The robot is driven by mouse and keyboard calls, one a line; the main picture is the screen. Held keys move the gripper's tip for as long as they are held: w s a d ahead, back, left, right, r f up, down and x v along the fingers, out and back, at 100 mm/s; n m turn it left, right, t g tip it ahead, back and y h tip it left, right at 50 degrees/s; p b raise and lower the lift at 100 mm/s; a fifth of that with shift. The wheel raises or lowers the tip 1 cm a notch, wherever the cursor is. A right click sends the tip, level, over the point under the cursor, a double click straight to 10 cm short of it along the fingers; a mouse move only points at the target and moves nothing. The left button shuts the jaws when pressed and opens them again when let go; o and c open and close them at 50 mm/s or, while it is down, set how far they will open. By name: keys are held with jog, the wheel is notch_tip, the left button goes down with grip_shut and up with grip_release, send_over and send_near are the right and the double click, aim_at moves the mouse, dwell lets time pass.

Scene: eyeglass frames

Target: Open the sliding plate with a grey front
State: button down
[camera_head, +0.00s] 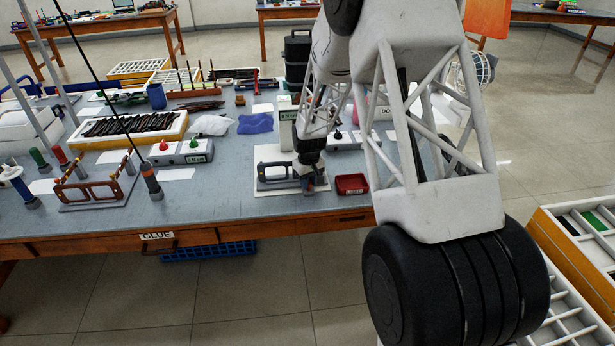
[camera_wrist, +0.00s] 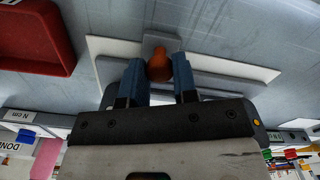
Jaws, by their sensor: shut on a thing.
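My gripper (camera_head: 311,170) reaches down to a small grey fixture (camera_head: 275,172) on a white base near the table's front edge. In the wrist view, the blue fingertips of my gripper (camera_wrist: 159,62) are shut on an orange-brown knob (camera_wrist: 158,71), one finger on each side. A light grey plate (camera_wrist: 222,71) lies behind the knob, above the white base (camera_wrist: 108,72). I cannot tell whether it is the sliding plate or how far it stands open. My gripper hides part of the fixture in both views.
A red tray (camera_head: 352,184) stands just right of the fixture; it also shows in the wrist view (camera_wrist: 36,40). A brown eyeglass frame (camera_head: 70,194) is farther left.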

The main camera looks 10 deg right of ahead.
jog(key=shift+s, duration=0.2)
jog(key=c, duration=0.9)
grip_release()
jog(key=shift+r, duration=0.15)
jog(key=shift+r, duration=3.8)
